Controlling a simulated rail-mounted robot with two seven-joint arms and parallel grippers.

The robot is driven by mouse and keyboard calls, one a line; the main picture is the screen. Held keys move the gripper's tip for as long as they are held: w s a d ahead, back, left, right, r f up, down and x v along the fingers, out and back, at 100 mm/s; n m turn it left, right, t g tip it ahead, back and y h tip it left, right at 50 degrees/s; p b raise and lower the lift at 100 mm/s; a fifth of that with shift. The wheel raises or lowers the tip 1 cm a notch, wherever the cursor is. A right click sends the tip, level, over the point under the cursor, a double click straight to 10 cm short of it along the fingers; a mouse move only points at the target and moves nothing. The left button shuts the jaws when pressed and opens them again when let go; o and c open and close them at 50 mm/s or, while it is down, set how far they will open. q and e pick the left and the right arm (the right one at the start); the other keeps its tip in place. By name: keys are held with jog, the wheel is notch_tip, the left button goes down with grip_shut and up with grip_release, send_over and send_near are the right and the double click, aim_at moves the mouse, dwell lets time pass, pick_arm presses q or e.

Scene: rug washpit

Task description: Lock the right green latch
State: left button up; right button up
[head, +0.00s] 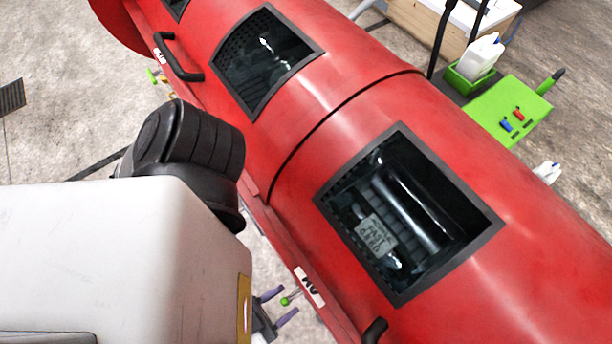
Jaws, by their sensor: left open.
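The right green latch (285,301) is a small green knob on a thin stem at the near lower edge of the red drum machine, beside a white label. My left gripper (290,300) is open, with its two purple fingers on either side of the knob. I cannot tell whether they touch it. The left green latch (152,75) sits farther up the same edge, near a black handle. My right gripper is not in view.
The red machine (480,200) runs diagonally and has dark framed windows (270,60). A second black handle (375,330) is close to the right of my left gripper. A green box (510,110) and a white jug (481,57) stand behind. My arm hides part of the near side.

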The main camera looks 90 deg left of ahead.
pick_arm(q)
jog(key=shift+w+a, duration=0.2)
jog(key=shift+w, duration=0.15)
jog(key=shift+c, duration=0.3)
grip_shut()
